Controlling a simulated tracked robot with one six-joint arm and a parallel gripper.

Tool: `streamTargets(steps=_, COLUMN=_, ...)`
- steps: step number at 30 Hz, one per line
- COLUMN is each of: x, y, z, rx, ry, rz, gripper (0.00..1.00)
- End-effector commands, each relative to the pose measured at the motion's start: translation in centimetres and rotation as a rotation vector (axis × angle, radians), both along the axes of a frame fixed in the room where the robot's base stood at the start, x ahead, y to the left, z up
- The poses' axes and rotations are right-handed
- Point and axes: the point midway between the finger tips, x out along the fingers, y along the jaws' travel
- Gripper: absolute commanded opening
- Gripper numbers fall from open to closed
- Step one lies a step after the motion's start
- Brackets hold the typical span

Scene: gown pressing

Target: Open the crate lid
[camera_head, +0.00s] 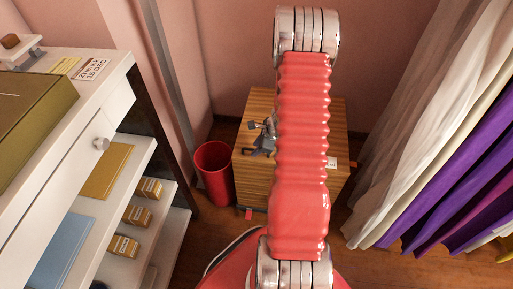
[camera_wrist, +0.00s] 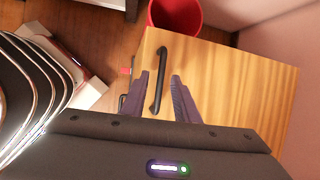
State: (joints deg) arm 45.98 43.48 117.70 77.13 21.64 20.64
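The wooden crate (camera_head: 248,170) stands on the floor against the far wall, partly hidden behind my arm in the head view. It also shows in the wrist view (camera_wrist: 235,85), with a black bar handle (camera_wrist: 158,85) on its striped wooden face. No open gap shows in the crate. My gripper (camera_wrist: 160,75) is open, with one dark finger on each side of the handle and visible space between. In the head view my gripper (camera_head: 262,140) is a small dark shape in front of the crate, mostly beside my red arm.
A red bin (camera_head: 213,170) stands just left of the crate. White shelves (camera_head: 100,205) with boxes and folders line the left side. White and purple curtains (camera_head: 425,130) hang at the right. Some wooden floor is clear between the crate and the curtains.

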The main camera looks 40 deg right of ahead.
Motion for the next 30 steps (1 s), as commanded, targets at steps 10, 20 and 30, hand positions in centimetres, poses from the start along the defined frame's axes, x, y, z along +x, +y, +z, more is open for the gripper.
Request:
streamTargets(steps=10, x=0.03, y=-0.02, z=-0.05, rx=0.000, ry=-0.001, rz=-0.001, gripper=0.23)
streamTargets(steps=20, x=0.01, y=-0.02, z=-0.04, rx=0.000, ry=0.000, rz=-0.001, gripper=0.00)
streamTargets(steps=30, x=-0.04, y=0.03, z=-0.07, rx=0.001, ry=0.001, rz=-0.001, gripper=0.00)
